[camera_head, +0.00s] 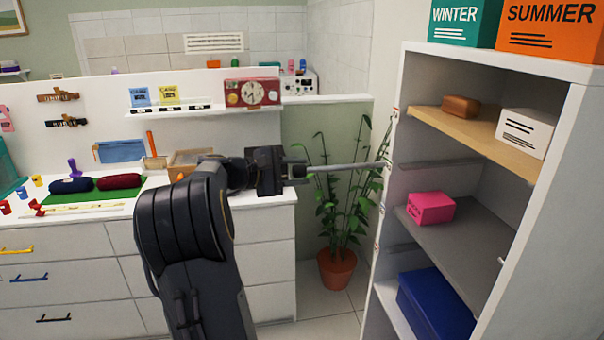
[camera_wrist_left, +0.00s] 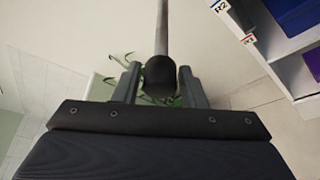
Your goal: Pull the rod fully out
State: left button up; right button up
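The rod (camera_head: 345,168) is a thin grey bar, roughly level, running from my left gripper to the left side panel of the open wardrobe (camera_head: 565,150). Its far end meets the panel's front edge region; I cannot tell whether any of it sits inside the panel. My left gripper (camera_head: 298,171) is at the rod's left end. In the left wrist view, its two fingers (camera_wrist_left: 160,88) stand close on both sides of the dark knob (camera_wrist_left: 160,72) on the rod's end, and the grey rod (camera_wrist_left: 161,25) runs away from it. My right gripper is in neither view.
A potted plant (camera_head: 337,268) stands behind the rod, left of the wardrobe. The shelves hold a pink box (camera_head: 431,208), a white box (camera_head: 525,132) and a blue bin (camera_head: 435,305). A white drawer counter (camera_head: 265,218) with small items stands behind my left arm.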

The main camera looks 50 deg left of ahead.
pick_arm(q)
jog(key=b+v, duration=0.1)
jog(key=v, duration=0.5)
jog(key=shift+s, duration=0.25)
dwell(0.3)
